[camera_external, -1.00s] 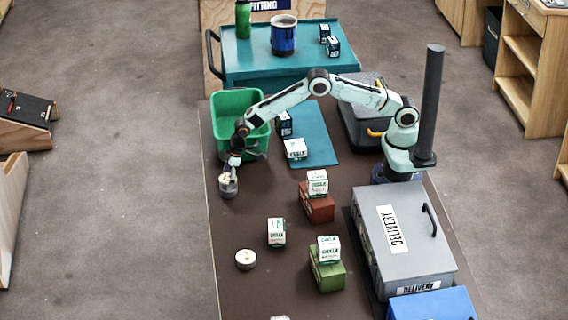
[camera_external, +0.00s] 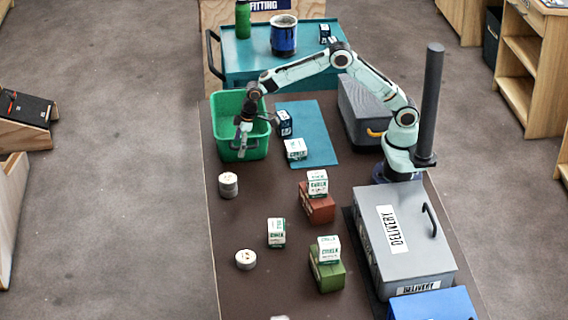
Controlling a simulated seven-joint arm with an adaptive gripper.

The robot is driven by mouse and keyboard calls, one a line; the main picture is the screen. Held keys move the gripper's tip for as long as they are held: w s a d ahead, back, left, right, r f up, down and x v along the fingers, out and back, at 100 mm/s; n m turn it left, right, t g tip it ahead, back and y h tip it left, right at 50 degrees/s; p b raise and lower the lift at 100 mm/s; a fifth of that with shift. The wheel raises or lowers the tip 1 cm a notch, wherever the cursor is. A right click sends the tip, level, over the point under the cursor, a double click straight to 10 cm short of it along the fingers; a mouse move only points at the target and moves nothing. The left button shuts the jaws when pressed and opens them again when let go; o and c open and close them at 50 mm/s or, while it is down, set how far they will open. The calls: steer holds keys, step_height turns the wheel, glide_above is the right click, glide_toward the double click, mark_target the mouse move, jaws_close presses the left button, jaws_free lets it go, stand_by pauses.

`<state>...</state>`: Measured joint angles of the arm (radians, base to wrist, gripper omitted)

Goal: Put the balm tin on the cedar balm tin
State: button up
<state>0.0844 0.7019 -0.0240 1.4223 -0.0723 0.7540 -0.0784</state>
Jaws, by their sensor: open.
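A pale round tin stack (camera_external: 228,185) stands upright near the left edge of the brown table. It looks taller than a single tin, as if one tin rests on another, but the labels are too small to tell which is the balm tin and which the cedar one. Another low round pale tin (camera_external: 245,259) sits by itself nearer the front. My gripper (camera_external: 243,148) is open, raised in front of and over the green bin, behind and apart from the tin stack. No object shows between its fingers.
The green bin (camera_external: 226,148) stands at the table's back left. White chalk boxes sit on a red block (camera_external: 318,210) and a green block (camera_external: 328,276); another chalk box (camera_external: 276,232) stands alone. A grey delivery case (camera_external: 400,245) fills the right side. The brown table (camera_external: 265,195) is clear around the stack.

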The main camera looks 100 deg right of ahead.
steer(key=s+a+r+g, duration=0.1)
steer(key=s+a+r, duration=0.1)
steer(key=s+r, duration=0.45)
steer(key=s+a+r, duration=0.1)
steer(key=s+r, duration=0.2)
steer(key=s, duration=0.7)
steer(key=s+a+f+g, duration=0.1)
steer(key=s+a+g, duration=0.1)
steer(key=s, duration=1.9)
steer(key=shift+s+a+n+y, duration=0.2)
steer(key=shift+a+n+y, duration=0.1)
steer(key=shift+n, duration=0.1)
